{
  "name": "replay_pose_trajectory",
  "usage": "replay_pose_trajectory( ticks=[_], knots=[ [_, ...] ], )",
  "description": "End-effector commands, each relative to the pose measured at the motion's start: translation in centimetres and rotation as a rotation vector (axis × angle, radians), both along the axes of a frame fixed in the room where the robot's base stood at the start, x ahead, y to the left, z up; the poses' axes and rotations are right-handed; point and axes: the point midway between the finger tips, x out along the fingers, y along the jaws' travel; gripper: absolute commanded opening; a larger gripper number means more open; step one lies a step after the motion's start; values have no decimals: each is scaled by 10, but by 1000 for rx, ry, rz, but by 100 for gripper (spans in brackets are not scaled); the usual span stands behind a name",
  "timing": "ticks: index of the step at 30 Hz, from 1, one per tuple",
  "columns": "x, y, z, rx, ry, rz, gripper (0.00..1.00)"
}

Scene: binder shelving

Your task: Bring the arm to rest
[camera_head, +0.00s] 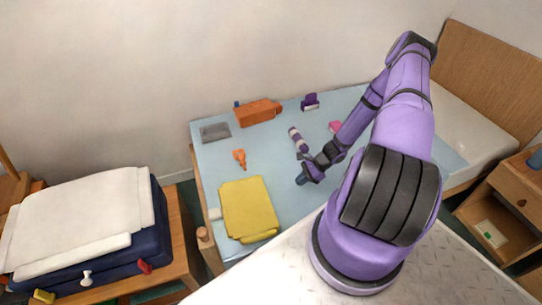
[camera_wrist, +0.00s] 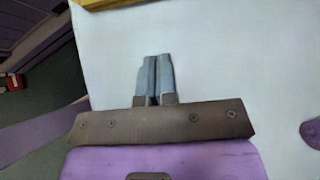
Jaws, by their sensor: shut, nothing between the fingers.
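My purple arm reaches out over a light blue table (camera_head: 215,168) in the head view. My gripper (camera_head: 301,180) is low over the table, to the right of a folded yellow cloth (camera_head: 248,208). In the wrist view my gripper (camera_wrist: 155,60) shows its two grey-blue fingers pressed together with nothing between them. Pale table surface (camera_wrist: 240,60) lies beyond the fingertips. I cannot tell how high the fingertips are above the table.
On the table are an orange box (camera_head: 258,112), a grey tray (camera_head: 215,132), an orange item (camera_head: 240,158), a purple-and-white cylinder (camera_head: 298,139), a purple item (camera_head: 310,101) and a pink item (camera_head: 335,126). A small cabinet (camera_head: 500,210) stands right; a wooden table (camera_head: 180,245) stands left.

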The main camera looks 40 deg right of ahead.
Motion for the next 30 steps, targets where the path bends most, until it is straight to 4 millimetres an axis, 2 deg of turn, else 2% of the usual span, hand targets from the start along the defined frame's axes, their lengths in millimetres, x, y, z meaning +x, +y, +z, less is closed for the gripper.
replay_pose_trajectory(
  ticks=[7,11,14,21,30],
  knots=[
    [1,-1,2,-3,-2,4,0],
    [8,-7,18,-29,-19,45,0],
    [19,-14,45,-70,-45,110,0],
    [48,-23,128,-189,-121,310,0],
    [75,-11,236,-329,-210,550,0]
  ],
)
